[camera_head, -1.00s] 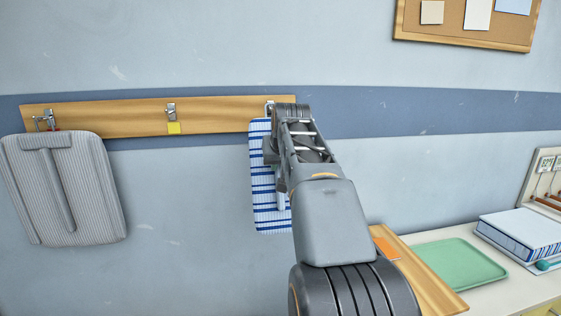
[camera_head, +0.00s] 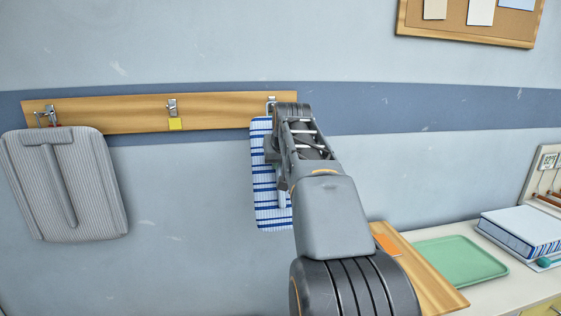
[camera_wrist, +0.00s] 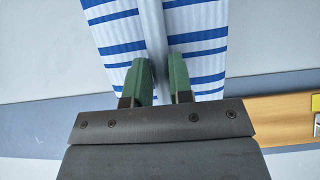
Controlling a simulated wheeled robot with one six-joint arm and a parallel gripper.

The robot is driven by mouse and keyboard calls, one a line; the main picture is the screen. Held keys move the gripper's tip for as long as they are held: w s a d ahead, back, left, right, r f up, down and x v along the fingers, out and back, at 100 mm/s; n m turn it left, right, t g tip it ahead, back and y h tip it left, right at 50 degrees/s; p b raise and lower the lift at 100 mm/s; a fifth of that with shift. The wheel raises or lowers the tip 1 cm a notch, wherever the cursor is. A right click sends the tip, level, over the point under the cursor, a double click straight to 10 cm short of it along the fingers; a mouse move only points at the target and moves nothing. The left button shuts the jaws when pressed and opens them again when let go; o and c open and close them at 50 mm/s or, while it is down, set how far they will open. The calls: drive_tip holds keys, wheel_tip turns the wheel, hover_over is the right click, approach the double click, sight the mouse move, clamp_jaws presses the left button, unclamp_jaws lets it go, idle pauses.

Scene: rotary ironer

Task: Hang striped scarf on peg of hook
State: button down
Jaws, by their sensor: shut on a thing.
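The striped scarf (camera_head: 265,190), white with blue bands, hangs flat against the wall below the right end of the wooden rail; it also fills the top of the wrist view (camera_wrist: 205,42). A metal hook (camera_head: 271,100) is just above the scarf's top edge, partly hidden by my arm. I cannot tell whether the scarf is on its peg. My gripper (camera_wrist: 160,64) has green fingers shut on a pale raised strip down the scarf's middle. In the head view my arm covers the scarf's right side and the fingertips.
The wooden rail (camera_head: 110,113) has a middle hook (camera_head: 172,106) with a yellow tag (camera_head: 176,124) below it. A grey ribbed piece (camera_head: 95,190) hangs at the left hook (camera_head: 47,117). A counter with a green tray (camera_head: 455,258) and a striped-edged stack (camera_head: 520,232) stands at right.

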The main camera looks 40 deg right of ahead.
drive_tip(key=c, duration=0.9)
unclamp_jaws()
drive_tip(key=shift+c, duration=0.2)
drive_tip(key=v, duration=1.3)
drive_tip(key=shift+s+r+p, duration=0.2)
drive_tip(key=shift+r+p, duration=0.2)
drive_tip(key=w+a+f+g+y, duration=0.1)
drive_tip(key=a+f, duration=0.1)
drive_tip(key=f, duration=0.6)
drive_tip(key=a+f+g+y, duration=0.1)
drive_tip(key=a+f, duration=0.1)
drive_tip(key=f, duration=0.7)
drive_tip(key=s+a+f+n+g+y, duration=0.1)
drive_tip(key=s+a+f+n, duration=0.1)
drive_tip(key=s+a+f, duration=0.3)
drive_tip(key=s+a+f+n+g+p, duration=0.1)
drive_tip(key=s+a+f+n, duration=0.2)
drive_tip(key=a+f, duration=0.7)
wheel_tip(320, 180, down, 3)
drive_tip(key=shift+s+a+r+y, duration=0.1)
drive_tip(key=shift+s+a+y, duration=0.3)
drive_tip(key=shift+s, duration=0.75)
drive_tip(key=shift+d, duration=0.1)
